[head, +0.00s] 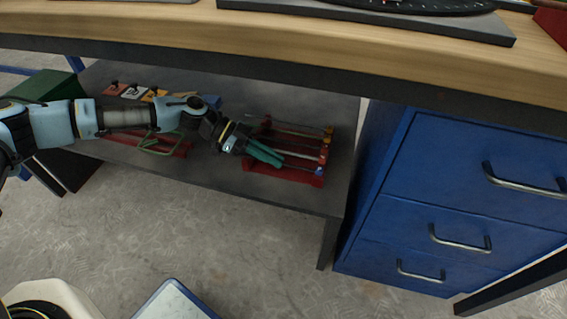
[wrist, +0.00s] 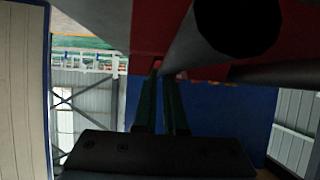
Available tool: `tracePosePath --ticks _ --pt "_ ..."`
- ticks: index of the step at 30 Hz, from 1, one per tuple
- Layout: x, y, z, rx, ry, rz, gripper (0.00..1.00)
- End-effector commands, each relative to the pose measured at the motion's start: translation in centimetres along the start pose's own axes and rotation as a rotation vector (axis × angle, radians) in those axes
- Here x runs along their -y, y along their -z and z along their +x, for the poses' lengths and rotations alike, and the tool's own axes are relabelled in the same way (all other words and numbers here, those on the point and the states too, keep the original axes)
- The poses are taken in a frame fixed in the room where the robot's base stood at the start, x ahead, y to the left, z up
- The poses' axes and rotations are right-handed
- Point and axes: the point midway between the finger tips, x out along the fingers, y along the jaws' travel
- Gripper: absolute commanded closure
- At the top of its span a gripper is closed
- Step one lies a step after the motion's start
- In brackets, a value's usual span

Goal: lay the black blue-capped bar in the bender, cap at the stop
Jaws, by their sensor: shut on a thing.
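My gripper (head: 268,155), with teal fingers, reaches over the red rack (head: 282,180) on the low shelf. Its fingertips are closed at the rack's front bar, the black one with the blue cap (head: 319,171). The cap points right, at the rack's right end. Much of that bar is hidden by the fingers. In the wrist view the two fingers (wrist: 161,95) are close together, against the red surface; the pinched part is too dark to see clearly. The bender cannot be told for sure; a dark round plate (head: 410,4) on a grey slab shows on the bench top.
The wooden bench top (head: 300,45) overhangs the shelf (head: 225,175). Blue drawers (head: 450,190) stand to the right. A green box (head: 48,88) is at left. The floor in front is partly clear.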

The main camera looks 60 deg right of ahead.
Motion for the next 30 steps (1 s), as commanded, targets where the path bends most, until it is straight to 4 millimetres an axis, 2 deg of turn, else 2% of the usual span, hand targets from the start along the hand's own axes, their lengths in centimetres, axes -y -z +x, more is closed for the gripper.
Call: tracePosePath --ticks 5,16,30 --pt "0.0 0.8 -0.5 0.001 0.001 0.001 1.00" --pt "0.0 6.5 -3.3 0.001 0.000 0.002 1.00" --pt "0.0 6.7 -3.4 0.000 0.000 0.000 1.00"
